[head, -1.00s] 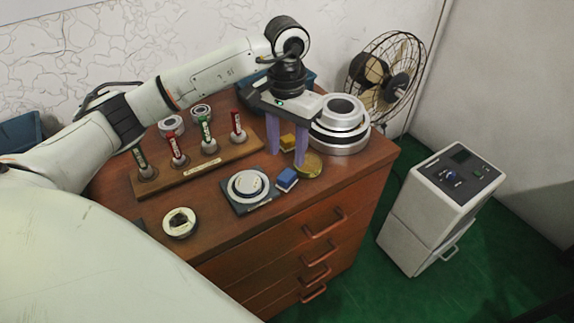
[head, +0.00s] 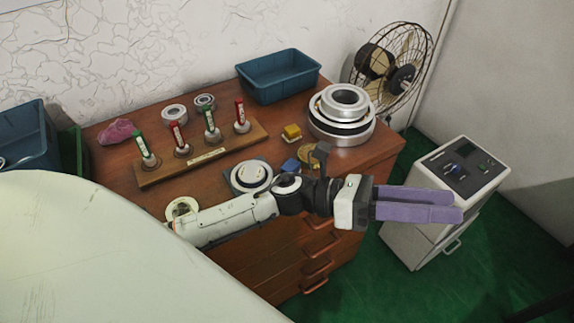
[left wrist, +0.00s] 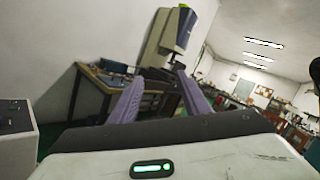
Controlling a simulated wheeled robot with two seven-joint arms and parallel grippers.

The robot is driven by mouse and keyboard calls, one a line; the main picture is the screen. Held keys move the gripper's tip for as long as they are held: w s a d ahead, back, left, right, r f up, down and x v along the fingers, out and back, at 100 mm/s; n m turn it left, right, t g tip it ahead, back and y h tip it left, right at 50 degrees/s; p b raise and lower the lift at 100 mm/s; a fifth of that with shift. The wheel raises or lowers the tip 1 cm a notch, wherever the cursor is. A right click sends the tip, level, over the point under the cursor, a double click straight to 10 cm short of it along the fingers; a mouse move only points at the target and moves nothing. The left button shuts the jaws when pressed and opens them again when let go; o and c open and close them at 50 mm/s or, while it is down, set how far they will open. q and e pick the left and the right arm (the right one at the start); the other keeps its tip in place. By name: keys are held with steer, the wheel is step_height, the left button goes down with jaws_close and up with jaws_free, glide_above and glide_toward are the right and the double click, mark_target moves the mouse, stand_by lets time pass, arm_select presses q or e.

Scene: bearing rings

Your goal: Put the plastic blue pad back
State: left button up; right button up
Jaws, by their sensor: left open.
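The small blue pad (head: 291,165) lies on the brown cabinet top, to the right of the bearing on its dark square plate (head: 251,176). A yellow block (head: 292,132) lies behind it, and a brass disc (head: 310,155) beside it to the right, partly hidden by my arm. My left gripper (head: 458,206) is past the cabinet's right edge, its purple fingers pointing right. In the left wrist view its fingers (left wrist: 153,95) are apart with nothing between them. My right gripper is not in view.
A wooden rack (head: 202,158) holds several red and green labelled posts. Stacked metal rings (head: 341,115) stand at the back right, near an empty blue bin (head: 279,76). A fan (head: 392,68) and a grey machine (head: 452,180) stand right of the cabinet.

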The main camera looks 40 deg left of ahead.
arm_select(q)
steer(key=a+f+n+t+y, duration=0.4)
steer(key=a+f+n+y, duration=0.3)
steer(key=n, duration=0.7)
steer(key=a+f+n+t+y, duration=0.5)
steer(key=f+n, duration=0.5)
steer(key=n, duration=0.5)
steer(key=s+a+f+n+g+y, duration=0.2)
steer(key=s+f+n+g, duration=0.2)
steer(key=s+f+n, duration=0.2)
steer(key=s+a+f+n+g+y, duration=0.2)
steer(key=s+f+n+g+y, duration=0.1)
steer(key=s+f+n, duration=0.4)
steer(key=s+f, duration=0.3)
steer(key=f, duration=0.1)
steer(key=shift+a+g, duration=0.2)
steer(key=shift+g, duration=0.2)
